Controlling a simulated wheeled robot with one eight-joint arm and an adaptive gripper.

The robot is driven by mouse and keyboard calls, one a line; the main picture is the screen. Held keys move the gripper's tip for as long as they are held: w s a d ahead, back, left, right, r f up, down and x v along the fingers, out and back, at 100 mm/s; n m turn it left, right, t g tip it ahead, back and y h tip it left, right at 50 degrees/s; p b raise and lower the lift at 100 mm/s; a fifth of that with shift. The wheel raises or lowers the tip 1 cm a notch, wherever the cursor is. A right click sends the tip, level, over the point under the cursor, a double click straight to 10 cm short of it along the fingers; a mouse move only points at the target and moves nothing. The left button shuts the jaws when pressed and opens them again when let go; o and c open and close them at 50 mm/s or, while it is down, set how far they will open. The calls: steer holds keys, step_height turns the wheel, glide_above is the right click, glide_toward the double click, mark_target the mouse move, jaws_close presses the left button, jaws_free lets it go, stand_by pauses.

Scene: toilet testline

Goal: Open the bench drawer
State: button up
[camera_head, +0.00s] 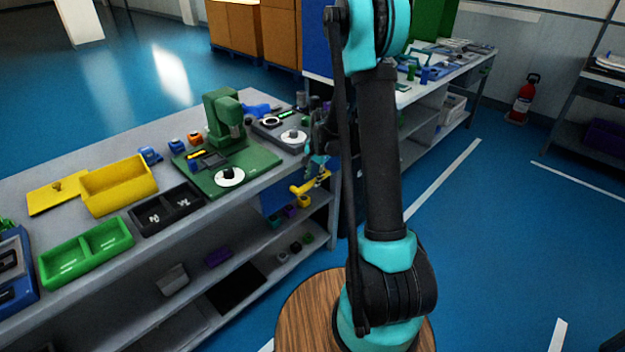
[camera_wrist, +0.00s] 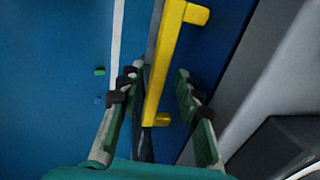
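The bench drawer has a yellow bar handle (camera_head: 311,185) at the right end of the bench, just under the top. A blue drawer front (camera_head: 274,200) shows partly below it. In the wrist view the yellow handle (camera_wrist: 166,55) runs lengthwise between the two fingers of my gripper (camera_wrist: 160,76). A blue panel (camera_wrist: 228,38) lies to its right. My gripper is open, with a finger on each side of the handle and visible gaps. In the head view my gripper (camera_head: 318,155) is small and dark above the handle. I cannot tell how far the drawer is out.
The bench top (camera_head: 75,205) holds a green press (camera_head: 224,125), a yellow bin (camera_head: 120,187), a green tray (camera_head: 86,254) and a black tray (camera_head: 167,209). A shelf (camera_head: 200,283) below carries small items. Blue floor (camera_head: 500,260) to the right is clear.

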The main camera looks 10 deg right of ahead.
steer(key=shift+a+f, duration=0.1)
steer(key=shift+f, duration=0.45)
steer(key=shift+c, duration=0.4)
jaws_close()
